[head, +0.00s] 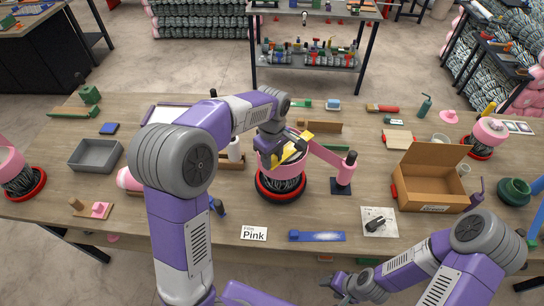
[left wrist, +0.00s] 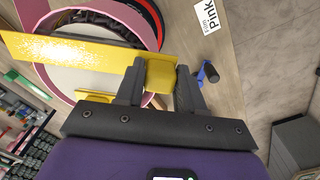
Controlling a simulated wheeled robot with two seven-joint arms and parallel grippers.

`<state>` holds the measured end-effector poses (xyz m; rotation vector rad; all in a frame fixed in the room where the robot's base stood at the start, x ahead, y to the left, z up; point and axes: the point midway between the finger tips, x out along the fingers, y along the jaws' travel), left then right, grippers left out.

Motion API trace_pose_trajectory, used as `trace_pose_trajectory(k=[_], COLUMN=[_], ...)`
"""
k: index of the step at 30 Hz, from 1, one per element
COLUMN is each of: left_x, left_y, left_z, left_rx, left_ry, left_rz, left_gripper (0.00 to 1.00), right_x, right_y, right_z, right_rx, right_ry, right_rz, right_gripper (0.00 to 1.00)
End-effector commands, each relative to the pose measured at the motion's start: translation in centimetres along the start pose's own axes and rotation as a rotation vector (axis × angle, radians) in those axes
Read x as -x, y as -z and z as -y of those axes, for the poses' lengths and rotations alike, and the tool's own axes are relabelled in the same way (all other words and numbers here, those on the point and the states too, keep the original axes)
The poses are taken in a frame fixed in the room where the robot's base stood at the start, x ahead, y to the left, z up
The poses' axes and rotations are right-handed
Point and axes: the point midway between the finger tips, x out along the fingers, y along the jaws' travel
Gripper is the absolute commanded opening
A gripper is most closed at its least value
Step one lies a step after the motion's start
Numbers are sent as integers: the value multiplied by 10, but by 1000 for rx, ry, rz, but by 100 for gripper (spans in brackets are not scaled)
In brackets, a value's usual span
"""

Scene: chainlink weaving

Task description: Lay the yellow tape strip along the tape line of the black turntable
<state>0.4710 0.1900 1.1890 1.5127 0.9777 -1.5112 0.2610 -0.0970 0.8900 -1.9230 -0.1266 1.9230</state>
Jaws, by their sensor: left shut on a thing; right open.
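My left gripper (head: 281,143) is above the pink drum in the middle of the table. It is shut on the yellow block-like end of the yellow tape strip (left wrist: 70,52). The strip runs left from the fingers across the drum's opening; in the head view its yellow (head: 304,138) shows at the gripper. Whether it touches anything below is unclear. The pink drum (head: 281,172) stands on a black base with a red ring (head: 281,195); the tape line is not discernible. Another yellow piece (left wrist: 93,97) shows below the strip. My right gripper (head: 343,284) is open and empty at the front edge.
An open cardboard box (head: 432,184) is further right. A grey tray (head: 95,155) lies left. A "Pink" card (head: 254,233) and blue strip (head: 317,236) lie in front.

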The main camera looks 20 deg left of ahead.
Motion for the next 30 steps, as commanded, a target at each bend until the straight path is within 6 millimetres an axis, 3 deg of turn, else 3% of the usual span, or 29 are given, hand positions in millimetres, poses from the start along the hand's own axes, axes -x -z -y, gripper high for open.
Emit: trace_pose_trajectory(k=[12,13,18,26,30], left_x=[0,0,0,0,12], left_y=[0,0,0,0,0], left_z=[0,0,0,0,-1], left_rx=[0,0,0,0,0], left_ry=[-1,-1,-1,0,-4], left_rz=[0,0,0,0,-1], left_gripper=[9,42,68,68,68], right_x=[0,0,0,0,0], right_y=[0,0,0,0,0], right_z=[0,0,0,0,0], right_rx=[0,0,0,0,0], right_ry=[0,0,0,0,0], right_rz=[0,0,0,0,0], right_gripper=[55,55,55,55,55])
